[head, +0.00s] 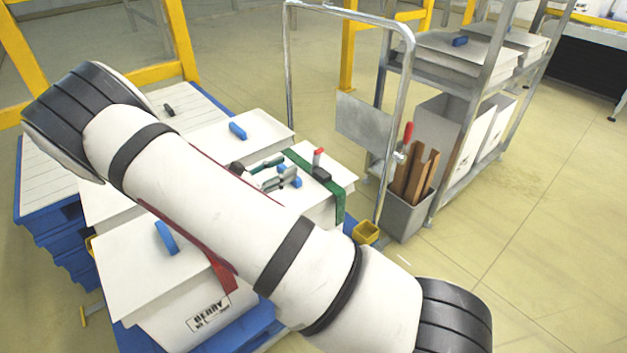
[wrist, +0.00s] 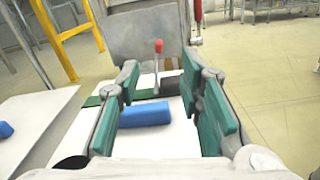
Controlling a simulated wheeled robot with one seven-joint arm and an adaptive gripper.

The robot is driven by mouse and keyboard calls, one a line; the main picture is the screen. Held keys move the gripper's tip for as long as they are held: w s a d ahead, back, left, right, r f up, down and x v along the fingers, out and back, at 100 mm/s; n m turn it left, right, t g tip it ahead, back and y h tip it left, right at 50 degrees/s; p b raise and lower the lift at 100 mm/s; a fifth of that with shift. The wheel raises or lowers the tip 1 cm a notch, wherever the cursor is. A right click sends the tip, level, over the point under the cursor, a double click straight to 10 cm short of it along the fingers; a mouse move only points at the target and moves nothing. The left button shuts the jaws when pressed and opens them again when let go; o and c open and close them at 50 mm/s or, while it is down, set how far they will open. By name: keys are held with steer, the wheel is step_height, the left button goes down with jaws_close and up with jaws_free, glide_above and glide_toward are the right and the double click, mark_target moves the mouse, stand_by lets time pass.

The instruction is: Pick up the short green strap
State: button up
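The green strap (head: 338,203) lies across the lid of the right-hand white box (head: 318,215) and hangs down its side in the head view. A dark buckle with a red-tipped lever (head: 318,160) sits on it. In the wrist view the green strap (wrist: 143,94) crosses the lid beyond the blue handle (wrist: 145,114), with the red-tipped lever (wrist: 158,62) standing up. My gripper (wrist: 165,88) is open and empty, its green-padded fingers on either side of the handle in the picture. It also shows above the lid in the head view (head: 275,172). My arm hides part of the boxes.
A red strap (head: 222,277) hangs over the front box, which has a blue handle (head: 166,237). A metal cart rail (head: 402,110) rises behind the boxes. A grey bin with brown boards (head: 405,215) and a metal shelf (head: 470,120) stand right. Floor at right is clear.

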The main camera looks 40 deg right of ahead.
mark_target(315, 151)
steer(key=d+b, duration=0.1)
steer(key=d, duration=0.6)
steer(key=shift+w+d+b, duration=0.1)
steer(key=shift+d+b, duration=0.25)
steer(key=shift+d, duration=0.05)
steer(key=d, duration=0.1)
steer(key=d+b, duration=0.1)
steer(key=d, duration=0.1)
steer(key=d+b, duration=0.1)
steer(key=d, duration=0.1)
steer(key=shift+w, duration=0.3)
steer(key=shift+c, duration=0.4)
jaws_close()
